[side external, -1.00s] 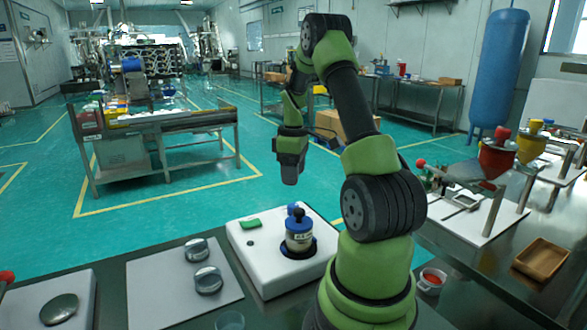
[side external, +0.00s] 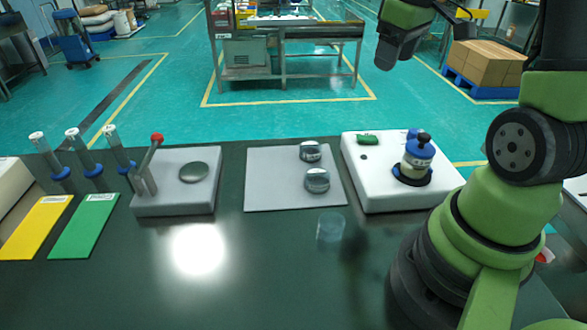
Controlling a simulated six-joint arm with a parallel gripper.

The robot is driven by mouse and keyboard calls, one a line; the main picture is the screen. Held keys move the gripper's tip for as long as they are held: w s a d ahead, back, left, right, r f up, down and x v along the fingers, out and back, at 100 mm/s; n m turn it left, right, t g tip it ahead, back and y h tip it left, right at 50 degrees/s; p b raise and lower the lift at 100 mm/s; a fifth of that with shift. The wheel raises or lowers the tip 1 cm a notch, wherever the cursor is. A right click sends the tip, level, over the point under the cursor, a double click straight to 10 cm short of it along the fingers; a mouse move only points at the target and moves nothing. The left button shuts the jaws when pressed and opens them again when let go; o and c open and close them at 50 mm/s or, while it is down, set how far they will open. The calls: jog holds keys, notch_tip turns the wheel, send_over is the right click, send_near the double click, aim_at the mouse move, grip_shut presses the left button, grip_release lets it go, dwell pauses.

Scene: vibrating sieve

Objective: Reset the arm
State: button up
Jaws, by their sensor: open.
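My gripper (side external: 385,60) is at the top of the side view, raised well above and behind the bench, clear of everything. It looks empty; its fingertips are too small and dark to make out in detail. The vibrating sieve (side external: 372,190) is a white box at the bench's right with a green switch (side external: 368,139) and a blue knob on top. A jar with a blue band and dark top (side external: 418,155) stands upright in the round dark seat of the sieve. My arm's lower links stand at the right.
A grey mat (side external: 270,185) holds two round metal tins (side external: 316,180). A clear glass cup (side external: 330,228) stands in front.

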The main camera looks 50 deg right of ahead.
jog(key=s+a+r+m+t+y, duration=0.1)
jog(key=s+a+r+t, duration=0.1)
jog(key=a, duration=0.8)
jog(key=s+a+r+m+t+y, duration=0.1)
jog(key=s+a+r+t, duration=0.2)
jog(key=s+a, duration=0.4)
jog(key=a+r, duration=0.1)
jog(key=a, duration=0.3)
jog(key=shift+a+r+m+y, duration=0.3)
jog(key=shift+r+m+y, duration=0.05)
jog(key=shift+m+y, duration=0.05)
